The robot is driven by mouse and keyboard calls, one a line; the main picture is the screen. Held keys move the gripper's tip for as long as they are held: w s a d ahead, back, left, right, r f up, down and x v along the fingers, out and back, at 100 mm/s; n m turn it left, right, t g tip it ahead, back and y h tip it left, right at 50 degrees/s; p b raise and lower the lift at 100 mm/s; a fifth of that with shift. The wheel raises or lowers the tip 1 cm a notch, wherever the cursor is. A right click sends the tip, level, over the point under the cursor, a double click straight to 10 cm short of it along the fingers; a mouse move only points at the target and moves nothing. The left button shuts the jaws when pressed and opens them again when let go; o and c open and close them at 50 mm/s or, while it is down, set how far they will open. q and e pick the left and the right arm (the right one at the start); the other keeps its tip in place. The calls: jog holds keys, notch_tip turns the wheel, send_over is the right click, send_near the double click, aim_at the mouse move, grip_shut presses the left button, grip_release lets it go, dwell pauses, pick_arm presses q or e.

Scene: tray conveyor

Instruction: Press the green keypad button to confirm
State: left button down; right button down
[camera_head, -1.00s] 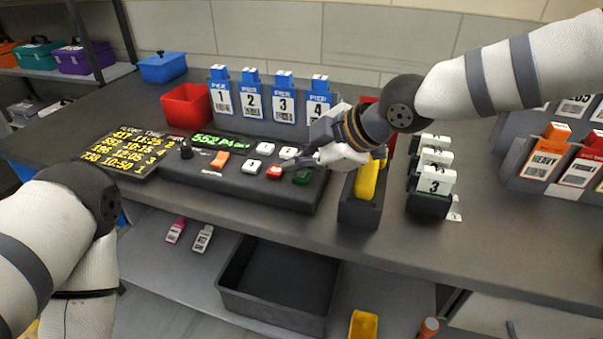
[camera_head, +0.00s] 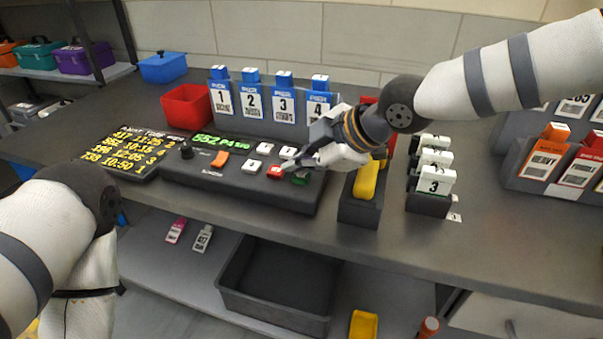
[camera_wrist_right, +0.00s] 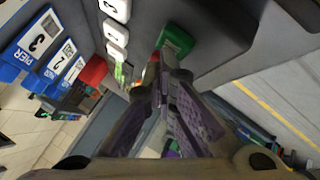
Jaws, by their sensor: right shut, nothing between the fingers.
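The green button (camera_head: 301,178) is at the right front corner of the dark keypad console (camera_head: 215,178), partly hidden by my right gripper in the head view. It shows clearly in the right wrist view (camera_wrist_right: 178,40), just beyond the fingertips. My right gripper (camera_head: 306,163) is shut and empty, its fingertips close above the button area. I cannot tell whether they touch the green button. The red button (camera_head: 276,172) sits to its left, partly behind the fingers in the wrist view. My left arm shows at the left, but its gripper is out of view.
White keys (camera_head: 264,149) and an orange key (camera_head: 220,159) share the console. Numbered pier holders (camera_head: 283,104) stand behind it. A black holder with a yellow item (camera_head: 367,180) stands close to its right, under my right arm. A schedule board (camera_head: 122,152) lies left.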

aim_at(300, 178)
jog(key=shift+r, duration=0.65)
jog(key=shift+r+p, duration=0.35)
jog(key=shift+r, duration=2.15)
